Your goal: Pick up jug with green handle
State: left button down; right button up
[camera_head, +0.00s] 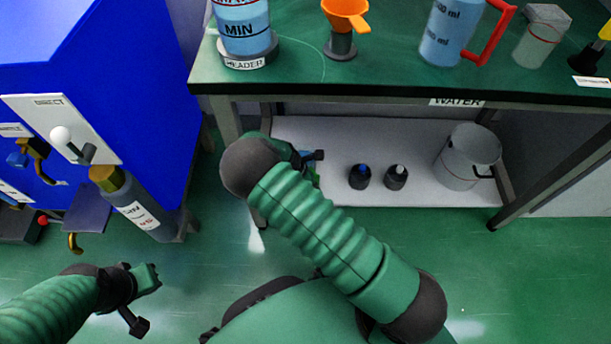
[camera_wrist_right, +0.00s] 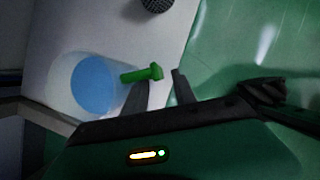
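The jug (camera_wrist_right: 88,85) is a clear, pale vessel with blue inside and a green handle (camera_wrist_right: 142,74). It is on the white lower shelf in the right wrist view. My right gripper (camera_wrist_right: 160,78) is open, its two dark fingers apart, with the handle's end at the gap near their tips. The handle does not look gripped. In the head view my right arm hides most of the jug; only a small bluish patch shows beside the wrist. My left gripper (camera_head: 146,280) is away at the lower left, over the floor, with nothing visible in it.
The white lower shelf (camera_head: 330,138) holds two small dark bottles (camera_head: 378,177) and a grey pot (camera_head: 468,157). Above it is the green tabletop (camera_head: 390,75) with an orange funnel (camera_head: 345,14) and a red-handled jug (camera_head: 450,35). A blue cabinet (camera_head: 110,60) stands left.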

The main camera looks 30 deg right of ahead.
jog(key=b+x, duration=0.1)
jog(key=x, duration=0.2)
jog(key=shift+a, duration=0.1)
jog(key=shift+r, duration=0.2)
grip_shut()
jog(key=shift+w, duration=0.1)
dwell(0.9)
